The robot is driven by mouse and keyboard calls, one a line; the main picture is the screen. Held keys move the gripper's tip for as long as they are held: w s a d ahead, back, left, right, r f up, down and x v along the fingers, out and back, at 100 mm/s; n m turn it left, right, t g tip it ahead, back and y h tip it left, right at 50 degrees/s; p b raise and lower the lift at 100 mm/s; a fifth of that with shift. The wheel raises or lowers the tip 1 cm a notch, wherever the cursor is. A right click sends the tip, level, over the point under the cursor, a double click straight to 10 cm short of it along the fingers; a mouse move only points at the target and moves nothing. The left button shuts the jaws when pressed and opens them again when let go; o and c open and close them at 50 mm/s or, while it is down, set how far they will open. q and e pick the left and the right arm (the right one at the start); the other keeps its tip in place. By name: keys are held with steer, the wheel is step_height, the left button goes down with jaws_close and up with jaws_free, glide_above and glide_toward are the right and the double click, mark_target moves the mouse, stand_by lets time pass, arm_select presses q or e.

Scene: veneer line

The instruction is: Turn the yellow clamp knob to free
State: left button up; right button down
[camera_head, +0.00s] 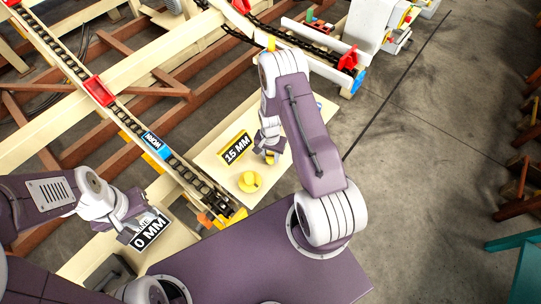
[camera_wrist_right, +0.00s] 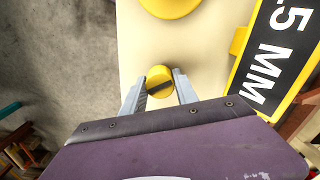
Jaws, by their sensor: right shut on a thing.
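A small yellow knob (camera_wrist_right: 160,78) with a dark bar across its face sits between the fingers of my right gripper (camera_wrist_right: 159,92) in the right wrist view. The fingers stand on both sides of it and are shut on it. In the head view my right gripper (camera_head: 269,157) is low over the pale board, beside the 15 MM sign, and mostly hides this knob. A larger round yellow piece (camera_head: 249,182) sits on the board close by; its edge shows in the right wrist view (camera_wrist_right: 170,6). Which piece is the clamp knob is not marked. My left gripper (camera_head: 128,233) is by the 0 MM sign; its fingers are unclear.
The black and yellow 15 MM sign (camera_head: 236,148) stands close to my right gripper. The 0 MM sign (camera_head: 149,229) is near my left gripper. A chain track (camera_head: 185,173) with a blue block (camera_head: 156,145) runs past the pale board (camera_head: 215,163). Open floor lies to the right.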

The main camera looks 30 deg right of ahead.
mark_target(271, 156)
steer(key=n, duration=1.1)
steer(key=shift+n, duration=0.5)
stand_by(0.3)
steer(key=c, duration=0.9)
jaws_free()
steer(key=shift+c, duration=0.2)
step_height(271, 156, up, 9)
steer(key=shift+r+p, duration=0.1)
steer(key=shift+p, duration=0.35)
